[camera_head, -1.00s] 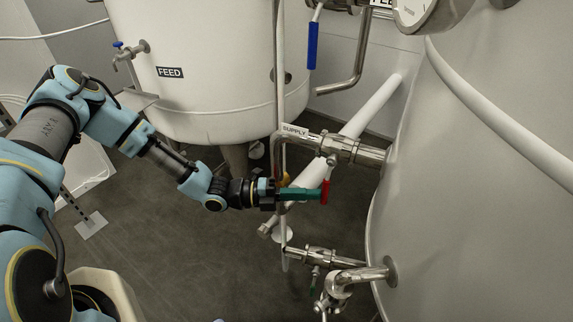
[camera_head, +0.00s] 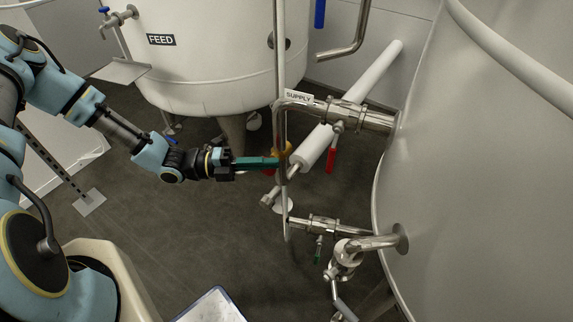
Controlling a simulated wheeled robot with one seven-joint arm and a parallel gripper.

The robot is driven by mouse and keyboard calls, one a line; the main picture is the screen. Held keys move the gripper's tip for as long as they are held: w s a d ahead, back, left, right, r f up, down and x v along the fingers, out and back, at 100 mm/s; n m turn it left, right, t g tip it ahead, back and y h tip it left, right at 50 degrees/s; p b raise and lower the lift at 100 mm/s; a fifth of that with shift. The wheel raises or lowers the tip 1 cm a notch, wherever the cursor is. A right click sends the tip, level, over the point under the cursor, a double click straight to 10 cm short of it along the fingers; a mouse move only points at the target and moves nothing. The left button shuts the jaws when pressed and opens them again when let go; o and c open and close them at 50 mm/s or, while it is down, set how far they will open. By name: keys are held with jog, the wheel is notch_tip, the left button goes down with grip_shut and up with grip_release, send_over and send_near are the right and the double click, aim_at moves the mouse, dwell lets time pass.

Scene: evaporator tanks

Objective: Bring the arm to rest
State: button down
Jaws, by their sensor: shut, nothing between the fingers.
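My gripper (camera_head: 276,162) has dark, boxy housing and teal fingers, pressed together with nothing between them. It reaches in from the left at mid height. Its tips are at the thin vertical steel pipe (camera_head: 283,190) in the picture; whether they touch it I cannot tell. My light-blue arm (camera_head: 72,98) is stretched out, bent at several joints. A red valve handle (camera_head: 331,160) hangs below the pipe labelled SUPPLY (camera_head: 298,96), to the right of my fingertips and apart from them.
The white FEED tank (camera_head: 200,60) stands behind my arm. A large grey tank (camera_head: 480,180) fills the right side. A lower steel valve and pipe (camera_head: 345,245) jut from it. A white sloping pipe (camera_head: 318,148) lies behind the supply pipe. Dark floor (camera_head: 170,235) is open below the arm.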

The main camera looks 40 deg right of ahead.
jog(key=shift+v, duration=1.4)
jog(key=shift+a+r, duration=0.1)
jog(key=w+a+r+m+t+y, duration=0.25)
jog(key=a+m+y, duration=0.25)
jog(key=a+m, duration=0.35)
jog(key=w+a+r+m+t+y, duration=0.25)
jog(key=w+a+m+y, duration=0.2)
jog(key=a+m, duration=0.45)
jog(key=w+a+r+m+t+y, duration=0.2)
jog(key=w+a+r+m+t, duration=0.1)
jog(key=a, duration=0.5)
jog(key=w+a+r+m+t+y, duration=0.2)
jog(key=w+a+r+m+t, duration=0.1)
jog(key=a+r+m+t, duration=0.3)
notch_tip(320, 180, up, 4)
jog(key=shift+a+f+m, duration=0.1)
jog(key=shift+a+m, duration=0.95)
jog(key=shift+m, duration=0.2)
jog(key=c, duration=1.6)
grip_release()
